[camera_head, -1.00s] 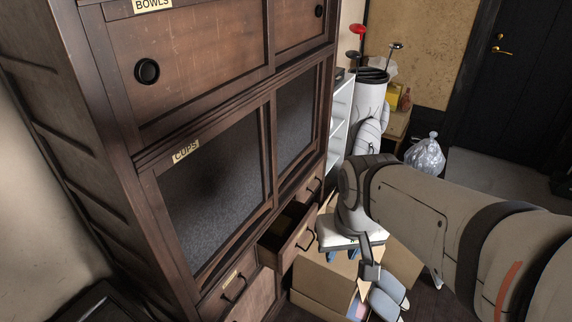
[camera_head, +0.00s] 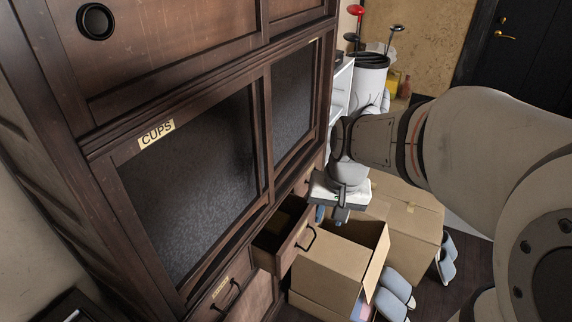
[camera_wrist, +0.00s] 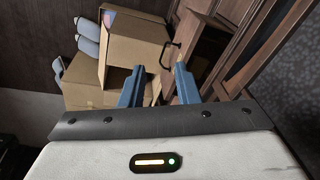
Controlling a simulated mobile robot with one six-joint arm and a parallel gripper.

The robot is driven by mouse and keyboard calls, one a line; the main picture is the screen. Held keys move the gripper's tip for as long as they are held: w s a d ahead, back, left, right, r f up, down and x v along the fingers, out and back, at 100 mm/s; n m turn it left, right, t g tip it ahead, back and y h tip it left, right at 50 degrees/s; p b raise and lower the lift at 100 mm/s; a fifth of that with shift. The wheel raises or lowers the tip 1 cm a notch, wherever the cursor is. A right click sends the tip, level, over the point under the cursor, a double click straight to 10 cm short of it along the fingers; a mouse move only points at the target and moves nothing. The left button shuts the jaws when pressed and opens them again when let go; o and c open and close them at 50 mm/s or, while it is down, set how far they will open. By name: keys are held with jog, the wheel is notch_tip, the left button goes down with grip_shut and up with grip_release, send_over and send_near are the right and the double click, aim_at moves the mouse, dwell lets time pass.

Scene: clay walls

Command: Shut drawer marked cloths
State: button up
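One drawer (camera_head: 291,255) low in the dark wooden cabinet is pulled out, with a black bar handle. I cannot see a label on it, so I cannot tell if it is the one marked cloths.
A drawer label (camera_head: 220,287) at lower left is unreadable. The cabinet's sliding panel is marked CUPS (camera_head: 157,134). An open cardboard box (camera_head: 325,268) stands right beside the drawer, with a closed box (camera_head: 405,212) behind. Blue-grey slippers (camera_head: 393,290) lie on the floor.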

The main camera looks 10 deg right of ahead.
aim_at(312, 242)
jog(key=w+f+m+b, duration=0.1)
jog(key=w+f+b, duration=0.2)
jog(key=f, duration=0.5)
jog(key=w+f+m+b, duration=0.1)
jog(key=w+f+b, duration=0.3)
jog(key=f, duration=0.4)
jog(key=w+f+m+y+b, duration=0.1)
jog(key=w+f+b, duration=0.3)
jog(key=f, duration=0.4)
jog(key=shift+w+d+m+g, duration=0.1)
jog(key=shift+w+m+g, duration=0.2)
jog(key=shift+w+m, duration=0.3)
grip_shut()
jog(key=shift+w+r, duration=0.1)
